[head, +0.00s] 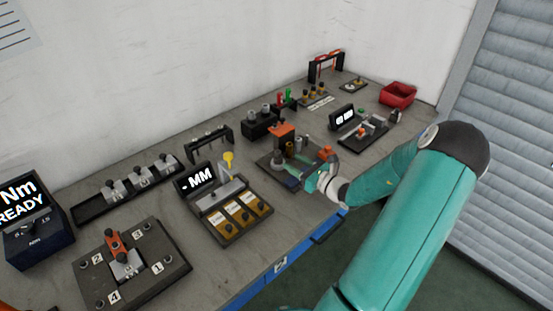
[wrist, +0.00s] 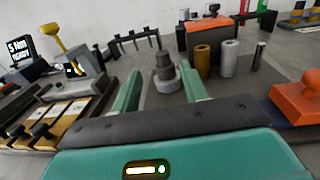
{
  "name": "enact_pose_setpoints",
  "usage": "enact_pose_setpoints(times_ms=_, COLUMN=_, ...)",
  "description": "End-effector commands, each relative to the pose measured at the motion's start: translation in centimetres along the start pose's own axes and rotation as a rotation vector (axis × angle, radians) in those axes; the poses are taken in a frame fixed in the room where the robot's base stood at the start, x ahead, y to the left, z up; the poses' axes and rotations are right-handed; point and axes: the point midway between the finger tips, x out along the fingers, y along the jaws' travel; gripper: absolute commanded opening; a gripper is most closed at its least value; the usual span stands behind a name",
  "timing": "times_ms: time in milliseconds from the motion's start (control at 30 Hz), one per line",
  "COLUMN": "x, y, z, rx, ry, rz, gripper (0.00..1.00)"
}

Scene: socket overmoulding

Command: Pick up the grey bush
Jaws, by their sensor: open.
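My gripper (wrist: 161,80) is open, its two green fingers pointing forward over the work plate. In the wrist view a stepped dark grey post on a pale round base (wrist: 164,78) shows between the fingers; I cannot tell whether it is within their reach. A plain grey cylinder, which looks like the grey bush (wrist: 228,58), stands upright to the right of the right finger, apart from it. A brass bush (wrist: 201,61) stands just left of it. In the head view my gripper (head: 290,168) is low over the plate (head: 266,163), partly hiding it.
An orange-topped block (wrist: 206,32) stands behind the bushes. A thin upright pin (wrist: 258,56) and an orange clamp (wrist: 298,97) are to their right. A display unit with brass plates (head: 228,208) is left of the plate. A red bin (head: 397,95) is at the far end.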

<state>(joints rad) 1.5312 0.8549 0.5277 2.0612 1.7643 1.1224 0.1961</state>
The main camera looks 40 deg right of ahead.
Motion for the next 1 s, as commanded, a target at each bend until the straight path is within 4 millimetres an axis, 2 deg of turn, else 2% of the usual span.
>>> enact_pose_setpoints(times_ms=100, x=2.1, y=0.1, z=0.0, rx=-0.001, ry=-0.001, rz=0.002, gripper=0.44)
enact_pose_setpoints(times_ms=367, x=4.1, y=0.0, z=-0.1, rx=-0.001, ry=0.0, rz=0.001, gripper=0.44)
enact_pose_setpoints(times_ms=633, x=8.2, y=-0.2, z=-0.2, rx=0.0, ry=-0.002, rz=0.002, gripper=0.44)
enact_pose_setpoints(times_ms=900, x=8.8, y=-0.3, z=-0.2, rx=-0.001, ry=0.0, rz=0.001, gripper=0.44)
enact_pose_setpoints(times_ms=1000, x=8.8, y=-0.3, z=-0.2, rx=-0.001, ry=0.0, rz=0.001, gripper=0.26)
